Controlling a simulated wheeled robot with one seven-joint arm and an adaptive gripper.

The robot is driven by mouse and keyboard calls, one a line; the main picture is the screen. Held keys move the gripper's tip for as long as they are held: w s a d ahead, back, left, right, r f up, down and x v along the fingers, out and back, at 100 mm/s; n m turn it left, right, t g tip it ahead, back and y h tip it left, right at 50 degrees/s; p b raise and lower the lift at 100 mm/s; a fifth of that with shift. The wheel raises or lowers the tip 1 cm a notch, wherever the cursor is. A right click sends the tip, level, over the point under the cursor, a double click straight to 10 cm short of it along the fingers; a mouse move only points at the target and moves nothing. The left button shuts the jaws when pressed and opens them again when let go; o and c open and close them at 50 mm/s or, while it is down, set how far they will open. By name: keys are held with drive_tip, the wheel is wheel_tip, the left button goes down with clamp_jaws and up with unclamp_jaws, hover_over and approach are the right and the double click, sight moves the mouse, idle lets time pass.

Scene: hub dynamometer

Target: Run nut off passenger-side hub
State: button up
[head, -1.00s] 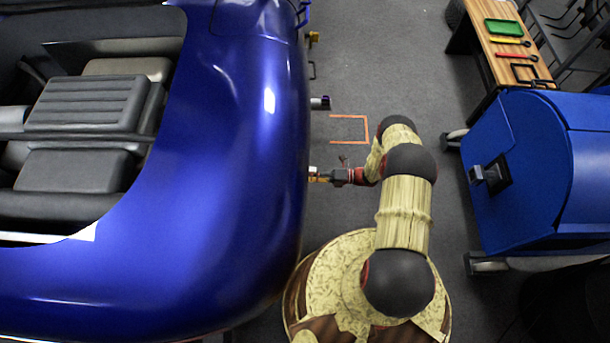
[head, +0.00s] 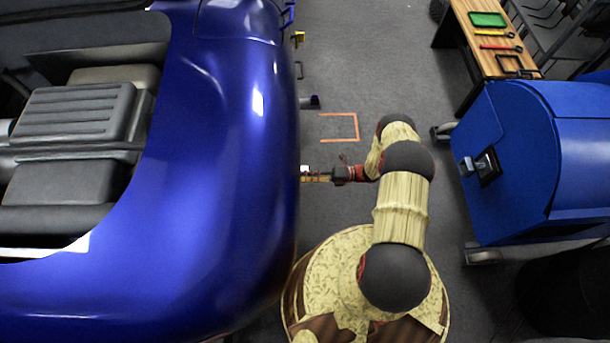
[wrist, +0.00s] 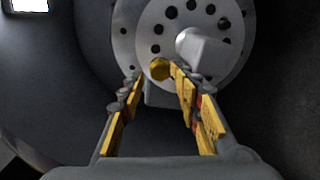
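In the wrist view a gold nut (wrist: 160,69) shows in front of the grey hub disc (wrist: 152,30), which has a ring of dark holes. My gripper (wrist: 155,82) is open, with its yellow-padded fingers spread toward the hub. The nut appears in the gap between the fingertips, closer to the right finger. I cannot tell whether that finger touches it. In the head view my gripper (head: 306,176) points left at the edge of the blue car (head: 225,200). The car's bodywork hides the hub and nut there.
A grey cylinder (wrist: 205,50) juts from the hub beside the right finger. A blue cabinet on casters (head: 520,165) stands to the right. A wooden bench (head: 490,50) holds a green tray (head: 488,19) and tools. Open floor with an orange marking (head: 357,127) lies between.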

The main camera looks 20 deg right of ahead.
drive_tip(key=m, duration=1.1)
drive_tip(key=shift+a+m, duration=0.1)
drive_tip(key=shift+m, duration=0.2)
drive_tip(key=shift+x, duration=1.7)
drive_tip(key=c, duration=0.8)
clamp_jaws()
